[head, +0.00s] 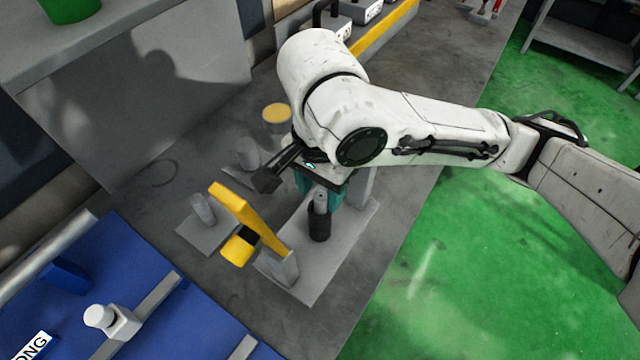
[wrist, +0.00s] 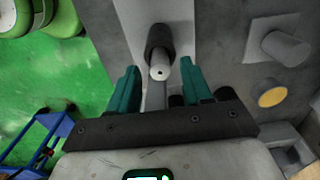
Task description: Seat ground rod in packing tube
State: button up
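The grey ground rod (head: 321,201) stands in the black packing tube (head: 319,226), its upper part showing above the tube's mouth. In the wrist view the rod's round end (wrist: 160,72) with a small centre hole faces the camera, and the dark tube (wrist: 160,38) is around its lower part. My gripper (head: 322,190) is above the tube, its teal fingers on either side of the rod's top. In the wrist view my gripper (wrist: 158,68) is open, with a gap between each finger and the rod. The rod's lower end is hidden inside the tube.
The tube stands on a light grey plate (head: 318,268). A yellow bar fixture (head: 245,217) stands close by on the left. Grey cylinders (head: 203,210) and a yellow-topped post (head: 277,114) are farther left and back. A blue machine bed (head: 120,270) fills the lower left.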

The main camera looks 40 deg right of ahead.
jog(key=shift+r, duration=0.1)
notch_tip(320, 180, up, 12)
jog(key=p, duration=0.3)
jog(key=shift+r, duration=0.2)
jog(key=shift+s+f, duration=0.1)
dwell(0.6)
